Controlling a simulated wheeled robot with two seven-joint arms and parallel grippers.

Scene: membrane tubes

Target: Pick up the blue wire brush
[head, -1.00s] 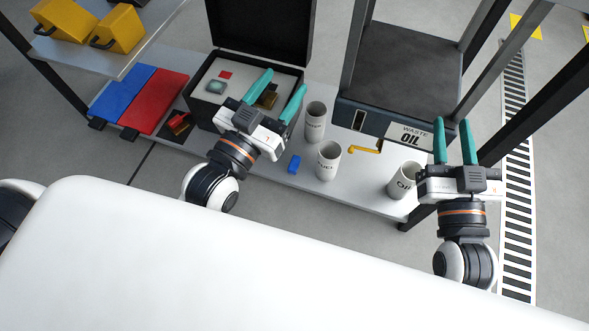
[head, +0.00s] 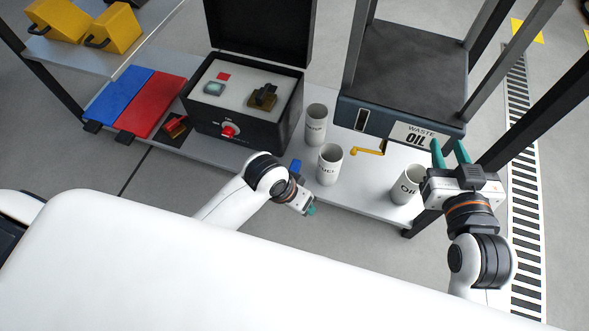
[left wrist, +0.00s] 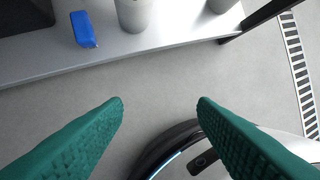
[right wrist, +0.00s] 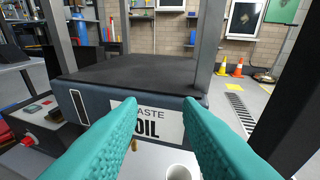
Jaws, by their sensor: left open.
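The blue wire brush (head: 295,166) appears as a small blue block on the shelf near its front edge, partly behind my left wrist. It also shows in the left wrist view (left wrist: 83,29), at upper left, apart from the fingers. My left gripper (head: 311,210) is off the shelf's front edge, pointing down, with little of its teal fingers showing. In the left wrist view its fingers (left wrist: 160,103) are spread with nothing between them. My right gripper (head: 450,150) is open and empty at the right, in front of the waste oil box (head: 405,60).
Grey cups (head: 328,165) stand right of the brush, one with another (head: 315,125) behind it; a third cup (head: 405,185) is by my right gripper. Open floor lies before the shelf.

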